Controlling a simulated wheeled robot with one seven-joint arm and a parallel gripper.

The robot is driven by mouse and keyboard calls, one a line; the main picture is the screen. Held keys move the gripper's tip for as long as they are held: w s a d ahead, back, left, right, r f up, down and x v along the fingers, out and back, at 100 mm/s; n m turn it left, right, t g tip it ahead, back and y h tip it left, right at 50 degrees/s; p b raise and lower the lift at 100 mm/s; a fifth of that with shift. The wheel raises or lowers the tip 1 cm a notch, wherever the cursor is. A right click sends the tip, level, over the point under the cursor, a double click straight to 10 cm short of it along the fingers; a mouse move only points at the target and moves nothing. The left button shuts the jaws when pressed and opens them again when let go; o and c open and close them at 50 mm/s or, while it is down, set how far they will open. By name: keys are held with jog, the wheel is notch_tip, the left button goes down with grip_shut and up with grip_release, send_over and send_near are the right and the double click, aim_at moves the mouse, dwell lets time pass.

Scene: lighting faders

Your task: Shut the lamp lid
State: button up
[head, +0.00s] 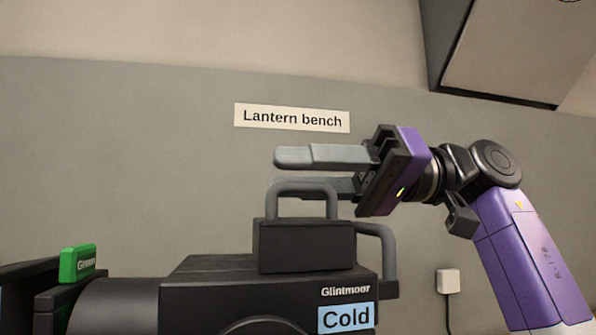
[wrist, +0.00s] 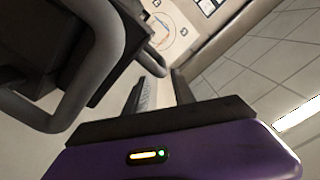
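The lamp (head: 215,295) is a black Glintmoor unit with a blue "Cold" label, at the bottom centre of the head view. A black box-shaped top part (head: 305,245) with a grey loop handle (head: 303,187) sits on it; I cannot tell for certain whether this is the lid or how far it is shut. My gripper (head: 285,171) is open and empty, fingers pointing left at the handle's height. The lower finger passes behind the handle's top in this view; contact is unclear. In the wrist view, the fingers (wrist: 163,92) are apart, right of a dark body with a grey handle (wrist: 98,75).
A second grey handle (head: 388,260) rises at the lamp's right side. The wall behind bears a "Lantern bench" sign (head: 292,118). A dark-edged panel (head: 505,50) hangs upper right.

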dwell(0.3)
jog(key=shift+v, duration=3.9)
